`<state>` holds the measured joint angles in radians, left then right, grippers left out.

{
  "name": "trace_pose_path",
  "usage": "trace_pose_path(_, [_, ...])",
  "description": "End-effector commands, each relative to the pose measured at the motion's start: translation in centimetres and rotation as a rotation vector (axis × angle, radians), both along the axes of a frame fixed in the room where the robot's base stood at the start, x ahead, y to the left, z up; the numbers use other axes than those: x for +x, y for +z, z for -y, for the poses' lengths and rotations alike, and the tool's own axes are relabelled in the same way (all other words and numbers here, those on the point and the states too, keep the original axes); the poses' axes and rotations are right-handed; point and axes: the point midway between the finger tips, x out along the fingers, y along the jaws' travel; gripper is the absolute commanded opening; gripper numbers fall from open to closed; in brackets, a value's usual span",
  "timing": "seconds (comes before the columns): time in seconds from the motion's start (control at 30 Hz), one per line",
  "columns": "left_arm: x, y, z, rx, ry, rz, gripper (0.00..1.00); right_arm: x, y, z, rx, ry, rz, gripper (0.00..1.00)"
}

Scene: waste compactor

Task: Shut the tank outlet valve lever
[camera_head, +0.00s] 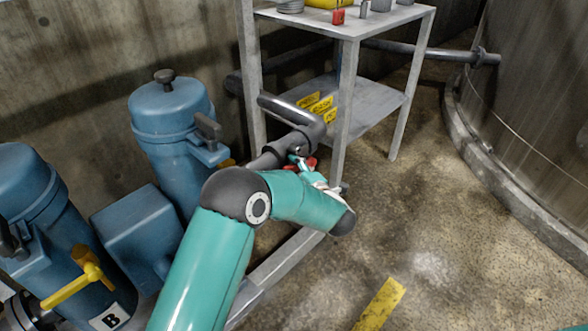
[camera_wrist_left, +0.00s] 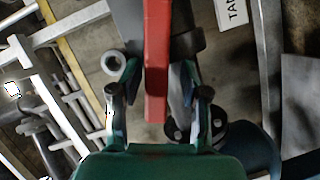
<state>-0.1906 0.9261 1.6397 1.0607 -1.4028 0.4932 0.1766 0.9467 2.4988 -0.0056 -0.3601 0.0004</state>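The red valve lever (camera_wrist_left: 157,65) runs down the middle of the left wrist view, between the two fingers of my left gripper (camera_wrist_left: 158,85). A gap shows on each side of it, so the gripper is open around the lever. Whether the lever's lower end touches the gripper is unclear. In the head view, a little red of the lever (camera_head: 312,163) shows beside the dark pipe (camera_head: 300,118). My left gripper (camera_head: 303,164) is there, mostly hidden behind my teal arm. My right gripper is not in view.
A grey metal shelf (camera_head: 345,85) stands just behind the pipe, with small items on top. Blue canisters (camera_head: 172,120) and a yellow-handled valve (camera_head: 83,275) are at the left. A large round tank (camera_head: 530,90) is at the right. The floor between is mostly clear.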

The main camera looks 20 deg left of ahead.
Motion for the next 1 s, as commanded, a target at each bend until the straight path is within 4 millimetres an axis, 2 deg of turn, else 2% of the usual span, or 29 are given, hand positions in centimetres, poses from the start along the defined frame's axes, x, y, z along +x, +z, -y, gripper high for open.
trace_pose_path(0.27, [-0.2, 0.4, 0.5, 0.002, -0.003, 0.007, 0.48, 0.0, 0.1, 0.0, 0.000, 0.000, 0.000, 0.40])
trace_pose_path(0.7, [-4.0, 0.9, 4.8, 0.000, -0.002, 0.002, 0.48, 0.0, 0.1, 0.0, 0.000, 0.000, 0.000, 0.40])
trace_pose_path(1.0, [-5.2, 1.1, 6.0, 0.000, 0.001, 0.001, 0.48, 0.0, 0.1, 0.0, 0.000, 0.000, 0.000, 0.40])
